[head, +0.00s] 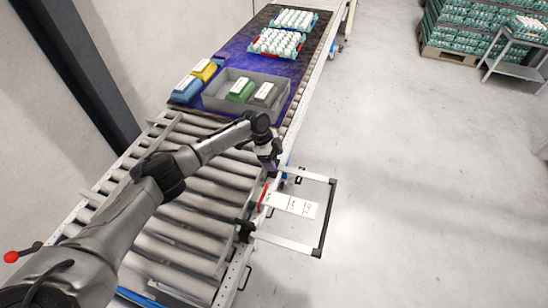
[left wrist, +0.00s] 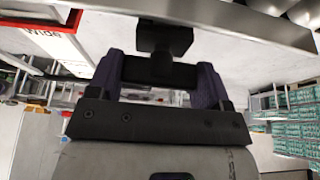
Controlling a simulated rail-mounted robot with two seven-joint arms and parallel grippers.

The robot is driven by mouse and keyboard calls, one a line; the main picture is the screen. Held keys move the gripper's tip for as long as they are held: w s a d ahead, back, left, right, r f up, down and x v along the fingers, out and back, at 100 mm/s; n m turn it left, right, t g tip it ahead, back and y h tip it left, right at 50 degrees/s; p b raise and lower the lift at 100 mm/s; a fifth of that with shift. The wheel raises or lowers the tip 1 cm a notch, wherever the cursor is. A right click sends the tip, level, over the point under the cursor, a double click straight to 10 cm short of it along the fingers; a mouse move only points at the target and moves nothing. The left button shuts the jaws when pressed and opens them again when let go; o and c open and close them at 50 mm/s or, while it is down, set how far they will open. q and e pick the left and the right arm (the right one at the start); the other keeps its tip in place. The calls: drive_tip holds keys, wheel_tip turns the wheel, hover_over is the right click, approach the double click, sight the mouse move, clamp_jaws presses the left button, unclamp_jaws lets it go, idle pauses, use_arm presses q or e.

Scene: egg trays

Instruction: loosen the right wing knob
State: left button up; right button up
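The right wing knob (left wrist: 165,38) is black and shows in the left wrist view, with its dark cross-bar between my two purple fingers. My left gripper (left wrist: 160,76) is around this bar, with a finger at each end and no clear gap. In the head view my left gripper (head: 268,160) is at the conveyor's right edge, at the far bar of a guide frame, and mostly hides the knob there. Another black knob (head: 245,230) sits at the near bar, apart from the gripper. My right gripper is not in view.
The black and silver guide frame (head: 328,215) juts out over the floor. A white scale plate (head: 291,204) with a red marker (head: 262,196) lies between its bars. A grey crate (head: 215,103) with cartons stands on the belt, with egg trays (head: 277,42) beyond.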

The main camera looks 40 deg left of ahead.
use_arm(q)
drive_tip(key=c, duration=0.4)
drive_tip(key=shift+o, duration=0.2)
drive_tip(key=shift+r+n+p, duration=0.25)
drive_tip(key=shift+n+p, duration=0.25)
drive_tip(key=shift+p, duration=0.4)
drive_tip(key=n+t+y+p, duration=0.1)
drive_tip(key=n+p, duration=0.2)
drive_tip(key=n+t+y+p, duration=0.1)
drive_tip(key=n+p, duration=0.2)
drive_tip(key=p, duration=0.1)
drive_tip(key=n+y+p, duration=0.1)
drive_tip(key=n+p, duration=0.2)
drive_tip(key=p, duration=0.1)
drive_tip(key=shift+d+r+n+t, duration=0.1)
drive_tip(key=shift+n+t, duration=0.2)
drive_tip(key=shift+t, duration=0.1)
drive_tip(key=n+y+p, duration=0.1)
drive_tip(key=n+p, duration=0.2)
drive_tip(key=shift+n, duration=0.4)
drive_tip(key=shift+f+n+y+p, duration=0.2)
drive_tip(key=shift+n+y+p, duration=0.4)
drive_tip(key=shift+n+p, duration=0.25)
drive_tip(key=shift+n, duration=0.25)
drive_tip(key=o, duration=0.9)
drive_tip(key=shift+f, duration=0.1)
